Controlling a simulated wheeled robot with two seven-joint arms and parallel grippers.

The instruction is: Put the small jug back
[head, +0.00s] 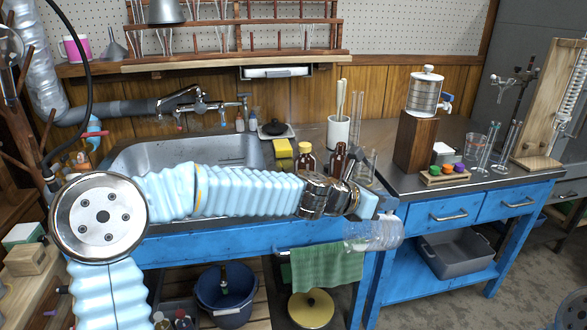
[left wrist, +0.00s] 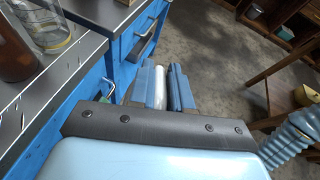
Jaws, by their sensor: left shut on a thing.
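The small jug (head: 373,234) is a clear, see-through vessel. It hangs in the air in front of the blue bench's front edge, right of the green towel, and looks tipped on its side. My left gripper (head: 368,206) reaches across from the left, just above the jug, and is shut on it. In the left wrist view the two blue fingers (left wrist: 168,88) are close together with a thin pale strip between them. Most of the jug is hidden there. My right gripper is in neither view.
The sink (head: 190,152) lies behind my left arm. Brown bottles (head: 306,160) and glassware (head: 364,165) stand near the bench edge behind the gripper. A green towel (head: 325,268) hangs below. The right worktop holds a dispenser (head: 425,92) on a wooden block and a small rack (head: 444,174).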

